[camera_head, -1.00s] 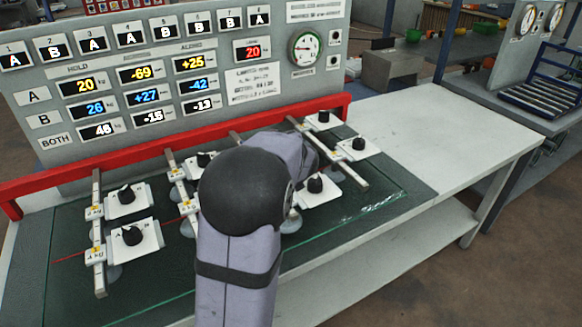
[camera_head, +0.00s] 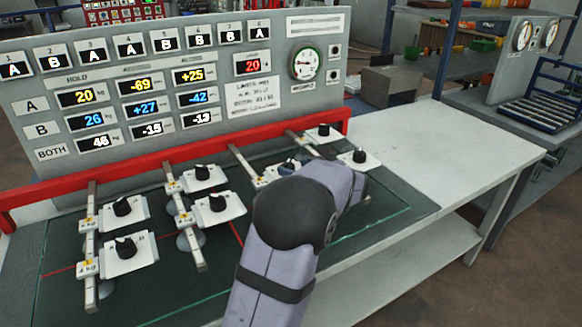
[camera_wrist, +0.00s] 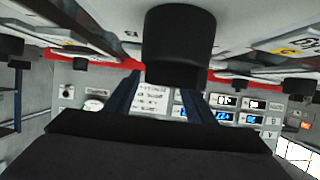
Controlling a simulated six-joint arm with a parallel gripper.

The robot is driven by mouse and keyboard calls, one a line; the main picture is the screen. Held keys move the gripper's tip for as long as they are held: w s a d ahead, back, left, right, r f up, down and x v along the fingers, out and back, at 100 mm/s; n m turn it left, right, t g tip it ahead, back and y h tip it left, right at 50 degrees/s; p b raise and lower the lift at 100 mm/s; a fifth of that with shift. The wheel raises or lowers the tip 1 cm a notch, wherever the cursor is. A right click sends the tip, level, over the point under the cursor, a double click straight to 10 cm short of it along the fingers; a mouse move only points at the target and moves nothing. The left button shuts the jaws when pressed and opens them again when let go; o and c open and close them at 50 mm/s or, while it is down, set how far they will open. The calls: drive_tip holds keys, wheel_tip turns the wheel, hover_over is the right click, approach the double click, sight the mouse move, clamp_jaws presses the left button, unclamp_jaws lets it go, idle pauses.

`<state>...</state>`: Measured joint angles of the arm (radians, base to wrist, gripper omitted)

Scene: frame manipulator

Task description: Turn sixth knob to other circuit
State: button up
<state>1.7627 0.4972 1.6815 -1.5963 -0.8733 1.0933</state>
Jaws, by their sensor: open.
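In the head view, black knobs on white plates stand on the green bench: two left (camera_head: 123,207) (camera_head: 125,248), two in the middle (camera_head: 202,172) (camera_head: 217,203), and more at right, one (camera_head: 289,167) partly behind my arm and others (camera_head: 323,130) (camera_head: 359,156) beyond. My arm hides my gripper in the head view. In the wrist view the open fingers of my gripper (camera_wrist: 160,92) stand apart. A dark knob (camera_wrist: 179,45) is large and close, overlapping the right finger. I cannot tell which knob it is, or whether the fingers touch it.
A grey panel (camera_head: 300,108) with lit letter and weight displays and a round gauge (camera_head: 306,62) stands behind a red rail (camera_head: 150,158). Display six (camera_head: 200,39) seems to read B. White bench top (camera_head: 440,140) at right is clear.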

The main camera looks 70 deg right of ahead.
sight(291, 166)
drive_tip(key=shift+x, duration=1.65)
drive_tip(key=shift+c, duration=0.6)
drive_tip(key=c, duration=0.9)
drive_tip(key=p, duration=0.3)
drive_tip(key=shift+s+r+n+t+y, duration=0.1)
drive_tip(key=shift+r+n+t+y, duration=0.1)
drive_tip(key=shift+n+t+y, duration=0.15)
drive_tip(key=p, duration=0.2)
drive_tip(key=n+t+y+p, duration=0.1)
drive_tip(key=p, duration=0.1)
drive_tip(key=shift+s+d+r+n+y, duration=0.1)
drive_tip(key=shift+n+y, duration=0.15)
drive_tip(key=n+y+p, duration=0.1)
drive_tip(key=t+y+p, duration=0.1)
drive_tip(key=p, duration=0.1)
drive_tip(key=shift+d+f+n, duration=0.15)
drive_tip(key=shift+f+n, duration=0.15)
drive_tip(key=shift+n, duration=0.1)
drive_tip(key=shift+f+n+y+p, duration=0.1)
drive_tip(key=shift+n+y+p, duration=0.2)
drive_tip(key=shift+n+y, duration=0.25)
drive_tip(key=shift+d+n+t+y, duration=0.1)
drive_tip(key=shift+n+t+y, duration=0.25)
drive_tip(key=shift+n+y, duration=0.15)
